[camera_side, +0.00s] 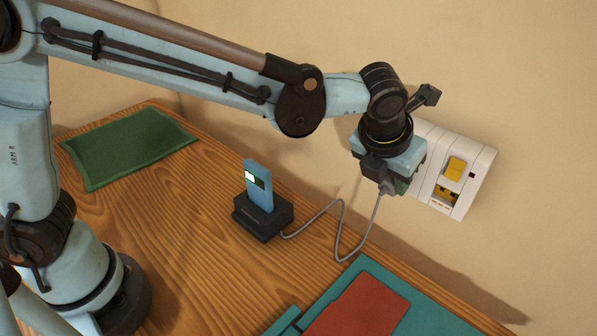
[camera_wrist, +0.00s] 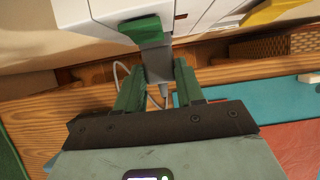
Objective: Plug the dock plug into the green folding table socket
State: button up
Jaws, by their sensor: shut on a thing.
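My gripper (camera_side: 388,186) is at the white socket panel on the wall. In the wrist view its green fingers (camera_wrist: 157,88) are shut on the grey dock plug (camera_wrist: 157,66). The plug's grey cable (camera_side: 341,225) runs down to the black dock (camera_side: 262,216) on the wooden table. A green flap (camera_wrist: 142,29) on the white panel (camera_wrist: 102,14) marks the green socket; the plug's far end is right at this flap. The socket opening is hidden, so I cannot tell whether the plug is in it. In the side view my gripper hides the green flap.
A blue handset (camera_side: 258,184) stands in the dock. A yellow flap (camera_side: 455,168) and yellow socket (camera_side: 446,191) are on the panel's right part. A green mat (camera_side: 130,146) lies at back left. A teal mat (camera_side: 427,314) with a red piece (camera_side: 358,308) lies in front.

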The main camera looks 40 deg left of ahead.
jog(key=shift+w, duration=0.35)
jog(key=o, duration=1.2)
jog(key=shift+o, duration=0.2)
jog(key=shift+r, duration=0.1)
jog(key=v, duration=1.2)
jog(key=x, duration=1.2)
jog(key=shift+s, duration=0.15)
